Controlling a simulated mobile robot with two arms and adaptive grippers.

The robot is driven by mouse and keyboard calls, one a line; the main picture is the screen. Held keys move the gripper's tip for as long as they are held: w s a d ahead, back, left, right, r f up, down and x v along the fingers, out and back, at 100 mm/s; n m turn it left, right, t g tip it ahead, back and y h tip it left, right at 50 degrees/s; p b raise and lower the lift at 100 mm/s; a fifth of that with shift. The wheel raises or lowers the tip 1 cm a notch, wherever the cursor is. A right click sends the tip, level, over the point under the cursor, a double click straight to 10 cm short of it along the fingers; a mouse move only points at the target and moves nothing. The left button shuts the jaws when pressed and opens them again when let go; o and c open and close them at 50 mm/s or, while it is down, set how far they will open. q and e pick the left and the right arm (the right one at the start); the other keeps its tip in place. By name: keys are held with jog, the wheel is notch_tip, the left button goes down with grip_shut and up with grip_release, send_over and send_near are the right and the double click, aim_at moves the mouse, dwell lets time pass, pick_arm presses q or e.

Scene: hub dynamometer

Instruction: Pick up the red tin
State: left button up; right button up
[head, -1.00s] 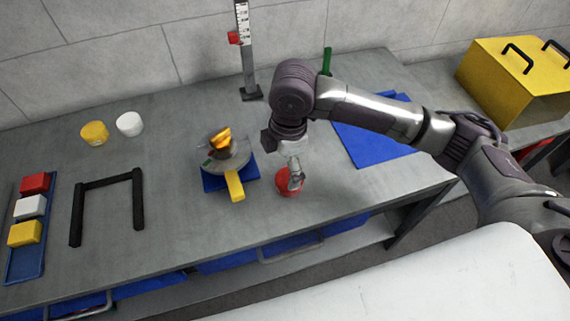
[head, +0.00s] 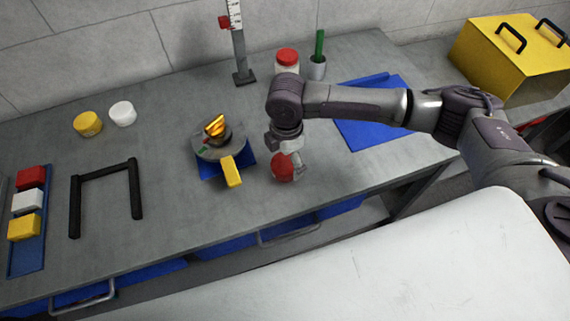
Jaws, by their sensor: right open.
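The red tin (head: 282,168) stands on the grey bench near its front edge, right of the blue-based fixture. My right gripper (head: 291,166) is open and points down at the tin, with its fingers close at the tin's right side and top. The wrist hides part of the view from above, and I cannot tell whether the fingers touch the tin. My left gripper is not in view.
A round fixture with a yellow handle (head: 231,172) stands close left of the tin. A red-lidded jar (head: 287,58), a grey cup with a green stick (head: 317,69) and a blue mat (head: 368,132) lie behind my arm. A black frame (head: 75,208) is at left.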

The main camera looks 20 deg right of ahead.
aim_at(285, 162)
notch_tip(285, 162, down, 3)
jog(key=shift+f, duration=0.15)
jog(key=shift+c, duration=0.2)
jog(key=c, duration=1.3)
jog(key=shift+a, duration=0.1)
jog(key=shift+c, duration=0.4)
jog(key=shift+w, duration=0.1)
